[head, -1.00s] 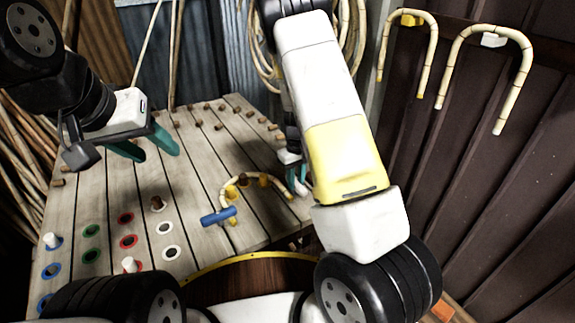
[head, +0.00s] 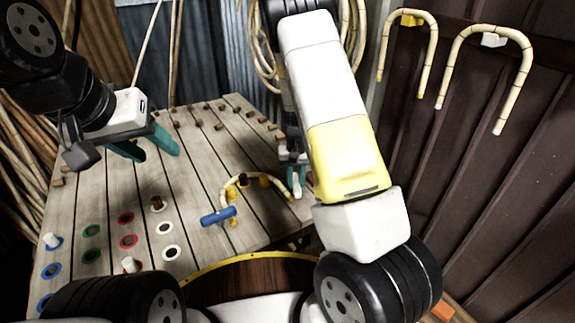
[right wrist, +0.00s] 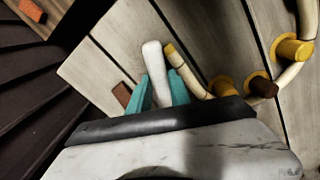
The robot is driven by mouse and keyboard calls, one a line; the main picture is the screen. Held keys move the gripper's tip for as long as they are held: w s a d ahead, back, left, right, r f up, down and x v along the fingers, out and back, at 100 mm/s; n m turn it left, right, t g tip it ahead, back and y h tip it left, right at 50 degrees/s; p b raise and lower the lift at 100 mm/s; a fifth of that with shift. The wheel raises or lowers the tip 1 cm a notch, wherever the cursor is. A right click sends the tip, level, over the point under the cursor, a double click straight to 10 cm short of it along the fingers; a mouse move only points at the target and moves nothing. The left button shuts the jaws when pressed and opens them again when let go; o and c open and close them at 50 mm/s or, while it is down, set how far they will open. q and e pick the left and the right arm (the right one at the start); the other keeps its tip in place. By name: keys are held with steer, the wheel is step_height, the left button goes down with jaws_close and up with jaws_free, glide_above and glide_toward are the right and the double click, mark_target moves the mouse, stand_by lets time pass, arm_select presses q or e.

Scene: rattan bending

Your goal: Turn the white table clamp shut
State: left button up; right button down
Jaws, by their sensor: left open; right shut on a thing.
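The white table clamp (right wrist: 155,72) shows in the right wrist view between the teal fingers of my right gripper (right wrist: 162,90), which is shut on it. The clamp lies beside the yellow-tipped end of a bent rattan piece (right wrist: 192,80). My left gripper (head: 143,146) is open and empty above the back left of the table.
The rattan (head: 228,194) curves around yellow and brown pegs on the plank table (head: 100,190). A blue clamp (head: 218,216) sits at its other end. Coloured rings and several pegs dot the left side. Bent rattan pieces (head: 432,45) hang on the right wall.

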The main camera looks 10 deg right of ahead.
mark_target(296, 182)
steer(key=m, duration=1.2)
steer(key=shift+m, duration=0.4)
stand_by(0.3)
steer(key=c, duration=1.2)
jaws_free()
step_height(296, 182, up, 8)
steer(key=shift+f, duration=0.1)
